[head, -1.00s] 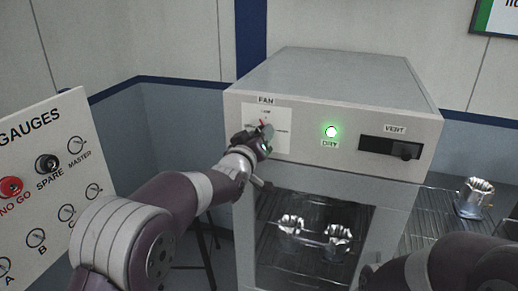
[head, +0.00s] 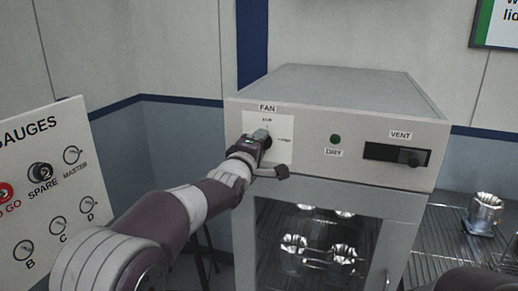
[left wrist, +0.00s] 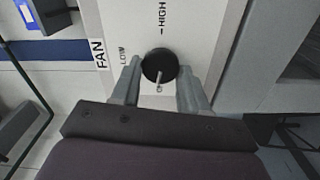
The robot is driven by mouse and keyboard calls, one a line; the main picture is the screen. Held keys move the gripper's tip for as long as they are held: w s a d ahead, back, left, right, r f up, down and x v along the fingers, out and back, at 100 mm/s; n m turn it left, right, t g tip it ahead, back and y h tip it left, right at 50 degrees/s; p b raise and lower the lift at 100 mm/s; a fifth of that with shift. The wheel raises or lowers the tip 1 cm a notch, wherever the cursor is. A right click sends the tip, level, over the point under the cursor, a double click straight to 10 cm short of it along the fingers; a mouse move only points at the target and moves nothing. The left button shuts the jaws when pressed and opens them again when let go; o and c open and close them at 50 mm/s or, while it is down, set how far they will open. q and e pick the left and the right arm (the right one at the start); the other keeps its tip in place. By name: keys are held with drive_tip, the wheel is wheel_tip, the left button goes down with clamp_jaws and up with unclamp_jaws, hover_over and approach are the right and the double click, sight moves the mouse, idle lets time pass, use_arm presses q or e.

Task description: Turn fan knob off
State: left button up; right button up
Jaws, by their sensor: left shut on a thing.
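The fan knob (left wrist: 158,65) is round and black, on the white dial plate (head: 281,125) at the upper left of the oven front. Its light pointer points down in the left wrist view, away from the HIGH mark. The LOW mark is to the knob's left there. My left gripper (left wrist: 159,85) has one finger on each side of the knob and is shut on it. In the head view, my left gripper (head: 262,136) covers the knob and part of the dial. My right gripper is not in view.
The DRY lamp (head: 335,139) is dark. The vent slider (head: 414,158) is at the right of the panel. Metal housings (head: 294,245) stand behind the oven's glass door. A gauges board (head: 48,190) is at left, and another housing (head: 485,212) sits on a rack at right.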

use_arm(q)
drive_tip(key=shift+n, duration=0.8)
drive_tip(key=o, duration=1)
drive_tip(key=b+v, duration=0.5)
drive_tip(key=v, duration=0.7)
drive_tip(key=shift+s+a, duration=0.1)
drive_tip(key=shift+s, duration=0.15)
